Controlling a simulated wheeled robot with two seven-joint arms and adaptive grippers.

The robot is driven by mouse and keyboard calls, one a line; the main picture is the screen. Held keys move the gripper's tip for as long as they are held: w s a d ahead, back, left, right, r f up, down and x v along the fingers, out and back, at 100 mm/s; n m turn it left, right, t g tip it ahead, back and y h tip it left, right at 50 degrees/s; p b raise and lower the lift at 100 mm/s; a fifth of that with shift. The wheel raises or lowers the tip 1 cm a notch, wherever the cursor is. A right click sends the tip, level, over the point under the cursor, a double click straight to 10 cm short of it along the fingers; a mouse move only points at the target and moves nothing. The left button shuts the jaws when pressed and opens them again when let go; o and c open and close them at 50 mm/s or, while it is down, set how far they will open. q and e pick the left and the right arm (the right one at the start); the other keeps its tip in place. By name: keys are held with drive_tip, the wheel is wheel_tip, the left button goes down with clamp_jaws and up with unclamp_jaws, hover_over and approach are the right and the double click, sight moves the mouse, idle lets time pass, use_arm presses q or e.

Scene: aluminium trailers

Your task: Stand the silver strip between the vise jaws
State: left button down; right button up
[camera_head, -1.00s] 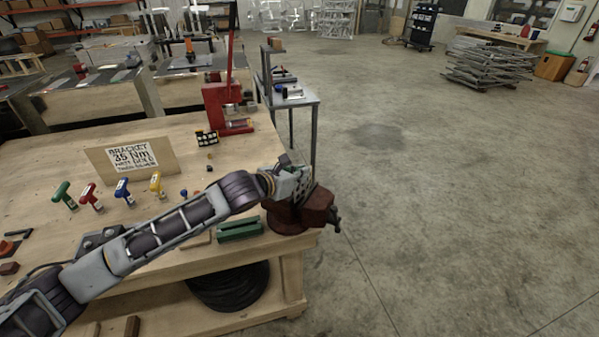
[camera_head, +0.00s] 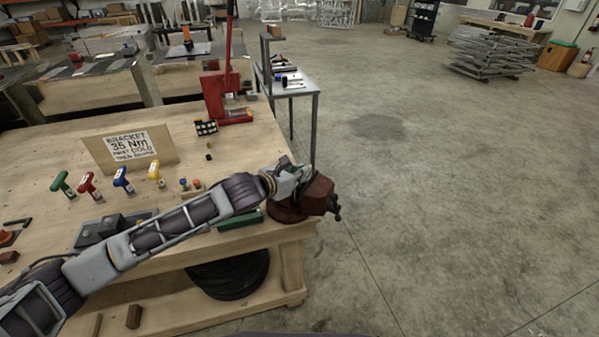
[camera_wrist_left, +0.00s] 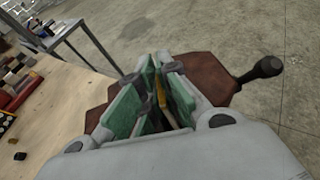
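The dark red-brown vise (camera_head: 318,197) is on the right end of the workbench, and it also fills the middle of the left wrist view (camera_wrist_left: 214,76). My left gripper (camera_head: 298,176) is right at the top of the vise. In the left wrist view, my gripper (camera_wrist_left: 158,88) reaches down over it, with green plates and dark pieces between the grey finger links. A thin yellow-brown piece (camera_wrist_left: 160,94) shows between the green plates. I cannot make out the silver strip, nor whether the fingers hold anything. My right gripper is out of view.
On the workbench (camera_head: 40,150) are a lettered sign (camera_head: 130,148), several coloured T-handle tools (camera_head: 122,180) and a red press (camera_head: 220,98). A green block (camera_head: 240,219) lies beside the vise. A grey side table (camera_head: 298,84) stands behind.

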use_arm(q)
drive_tip(key=shift+f, duration=0.1)
idle(0.3)
drive_tip(key=c, duration=1.6)
unclamp_jaws()
drive_tip(key=shift+o, duration=0.2)
drive_tip(key=v, duration=1.2)
